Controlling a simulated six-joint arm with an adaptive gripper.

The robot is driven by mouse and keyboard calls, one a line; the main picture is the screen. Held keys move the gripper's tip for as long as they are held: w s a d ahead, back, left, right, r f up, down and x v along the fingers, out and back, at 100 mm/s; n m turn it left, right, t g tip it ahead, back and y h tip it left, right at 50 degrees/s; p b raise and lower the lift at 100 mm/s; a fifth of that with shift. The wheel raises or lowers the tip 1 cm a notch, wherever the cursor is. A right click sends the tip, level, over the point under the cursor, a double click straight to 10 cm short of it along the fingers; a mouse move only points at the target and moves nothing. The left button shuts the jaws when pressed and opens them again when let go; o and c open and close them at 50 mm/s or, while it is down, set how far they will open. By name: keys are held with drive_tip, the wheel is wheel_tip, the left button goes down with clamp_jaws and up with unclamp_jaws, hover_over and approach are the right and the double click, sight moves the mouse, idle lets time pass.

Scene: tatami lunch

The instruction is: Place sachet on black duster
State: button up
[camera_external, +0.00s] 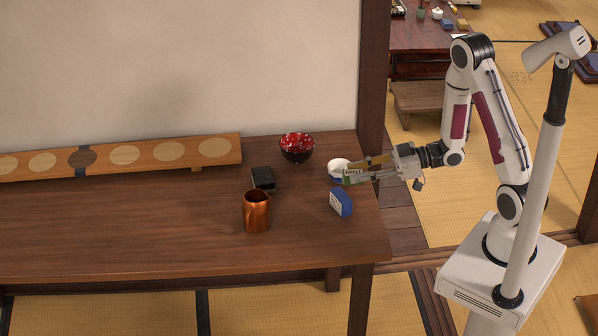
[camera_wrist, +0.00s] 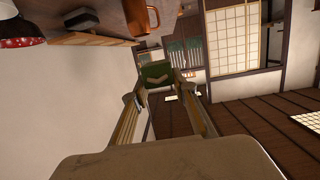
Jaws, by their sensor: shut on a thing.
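The sachet (camera_external: 354,173), green and pale with printing, is held at the tips of my gripper (camera_external: 350,171). In the wrist view the sachet (camera_wrist: 155,72) shows as a green panel with a pale chevron between the two fingers (camera_wrist: 156,90). The gap to the table cannot be judged. The black duster (camera_external: 263,178), a small dark block, lies on the table left of my gripper, behind the copper mug. It seems to show also in the wrist view (camera_wrist: 84,14).
A copper mug (camera_external: 256,212) stands in front of the duster. A red-and-black bowl (camera_external: 297,150) stands behind. The table's (camera_external: 130,235) front left is clear.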

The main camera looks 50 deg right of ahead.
drive_tip(key=w+d+f+m+t+h, duration=0.1)
drive_tip(key=w+d+m+h, duration=0.1)
drive_tip(key=w, duration=0.7)
drive_tip(key=w+d+f+m+t+h, duration=0.1)
drive_tip(key=w+d+m+t+h, duration=0.1)
drive_tip(key=w, duration=0.7)
drive_tip(key=m+t+h, duration=0.1)
drive_tip(key=m+h, duration=0.3)
drive_tip(key=h, duration=0.3)
hover_over(267, 177)
drive_tip(key=shift+f, duration=1.2)
drive_tip(key=shift+f, duration=3.1)
drive_tip(key=shift+f, duration=0.1)
drive_tip(key=shift+f, duration=1.8)
drive_tip(key=shift+f, duration=0.1)
